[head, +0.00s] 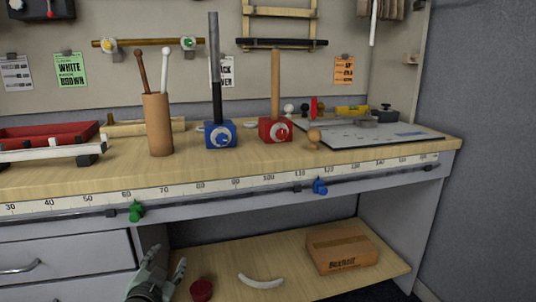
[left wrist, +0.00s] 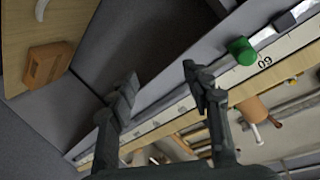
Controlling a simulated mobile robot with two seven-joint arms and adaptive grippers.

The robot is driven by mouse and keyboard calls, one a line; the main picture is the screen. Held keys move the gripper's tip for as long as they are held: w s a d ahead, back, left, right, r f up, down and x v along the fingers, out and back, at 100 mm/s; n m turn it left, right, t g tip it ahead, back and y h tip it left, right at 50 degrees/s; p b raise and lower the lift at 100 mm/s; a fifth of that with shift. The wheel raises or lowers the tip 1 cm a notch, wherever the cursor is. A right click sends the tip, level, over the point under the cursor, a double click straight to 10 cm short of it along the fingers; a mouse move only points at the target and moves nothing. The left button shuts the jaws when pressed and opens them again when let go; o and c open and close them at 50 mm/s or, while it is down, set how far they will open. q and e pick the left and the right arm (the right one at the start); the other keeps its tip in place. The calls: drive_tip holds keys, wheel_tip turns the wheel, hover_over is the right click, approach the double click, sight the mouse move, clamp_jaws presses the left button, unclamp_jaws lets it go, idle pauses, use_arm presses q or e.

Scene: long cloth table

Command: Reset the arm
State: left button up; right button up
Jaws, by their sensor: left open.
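My left gripper (head: 168,262) is low at the bottom edge of the head view, in front of the table's drawers and lower shelf. Its two fingers point up and stand apart, with nothing between them. In the left wrist view the same gripper (left wrist: 160,78) is open and empty, with the table's front edge and ruler strip behind it. A green clamp (head: 136,211) on the front rail is above and left of the gripper; it also shows in the left wrist view (left wrist: 242,51), right of the fingers. My right gripper is not in view.
The lower shelf (head: 225,285) holds a cardboard box (head: 342,250), a white curved piece (head: 261,282) and a dark red round thing (head: 202,290) close to the gripper. A blue clamp (head: 320,187) is on the rail. Above stand a brown cylinder (head: 158,125) with sticks, and blue (head: 220,134) and red (head: 275,130) blocks.

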use_arm(q)
drive_tip(key=s+a+f+n+g+y, duration=0.1)
drive_tip(key=s+f+g, duration=0.2)
drive_tip(key=s+f, duration=0.45)
drive_tip(key=s+a+f+n+g, duration=0.25)
drive_tip(key=s+f, duration=0.35)
drive_tip(key=f, duration=0.3)
drive_tip(key=s+f+g, duration=0.3)
drive_tip(key=s+f, duration=0.1)
drive_tip(key=s, duration=0.5)
drive_tip(key=s+f+g, duration=0.3)
drive_tip(key=s+f, duration=0.2)
drive_tip(key=s, duration=0.4)
drive_tip(key=shift+s+d+g+h, duration=0.25)
drive_tip(key=shift+d+g+h, duration=0.1)
drive_tip(key=shift+d, duration=0.1)
drive_tip(key=shift+n, duration=0.25)
